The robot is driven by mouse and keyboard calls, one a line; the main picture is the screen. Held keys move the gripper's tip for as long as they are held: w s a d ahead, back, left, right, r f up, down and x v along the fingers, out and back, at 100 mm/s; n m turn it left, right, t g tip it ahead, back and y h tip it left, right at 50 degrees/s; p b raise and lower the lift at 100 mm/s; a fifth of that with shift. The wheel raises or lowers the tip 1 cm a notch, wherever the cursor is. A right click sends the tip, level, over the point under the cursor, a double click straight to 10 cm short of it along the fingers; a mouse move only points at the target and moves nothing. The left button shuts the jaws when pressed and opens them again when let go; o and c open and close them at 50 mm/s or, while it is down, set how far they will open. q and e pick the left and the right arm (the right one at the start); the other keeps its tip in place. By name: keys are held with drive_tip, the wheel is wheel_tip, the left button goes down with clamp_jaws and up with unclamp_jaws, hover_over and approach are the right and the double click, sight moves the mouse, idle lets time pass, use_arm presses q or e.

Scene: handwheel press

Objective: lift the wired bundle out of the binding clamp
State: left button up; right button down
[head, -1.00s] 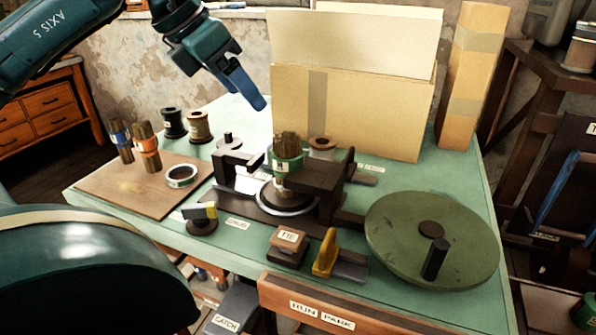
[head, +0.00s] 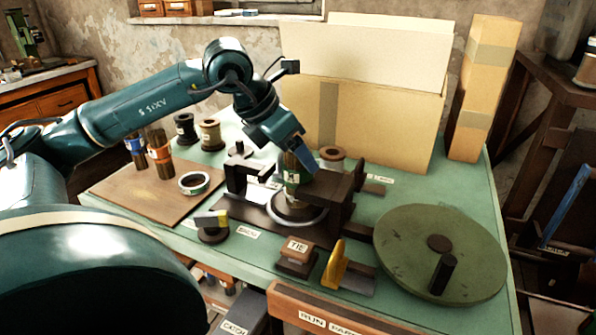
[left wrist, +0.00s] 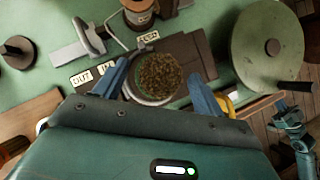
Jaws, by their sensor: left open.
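The bundle (head: 291,172) of brown rods with a green labelled band stands upright in the binding clamp (head: 325,189), beside its dark right-hand block. A pale ring circles the base below it. My left gripper (head: 292,146) is above the bundle, pointing down, its blue fingers partly hiding the bundle's top. In the left wrist view my left gripper (left wrist: 160,90) is open, with one finger on each side of the bundle's round top (left wrist: 158,74). Gaps show on both sides.
The green handwheel (head: 430,235) with a dark crank knob is at the right. A TIE block (head: 297,257) and a yellow lever (head: 335,265) stand in front. A tape roll (head: 194,183) and two banded bundles are on the board at left. Cardboard boxes (head: 380,125) stand behind.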

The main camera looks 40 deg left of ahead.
use_arm(q)
drive_tip(key=shift+c, duration=0.4)
drive_tip(key=c, duration=1.3)
drive_tip(key=shift+s+r, duration=0.1)
drive_tip(key=shift+c, duration=0.2)
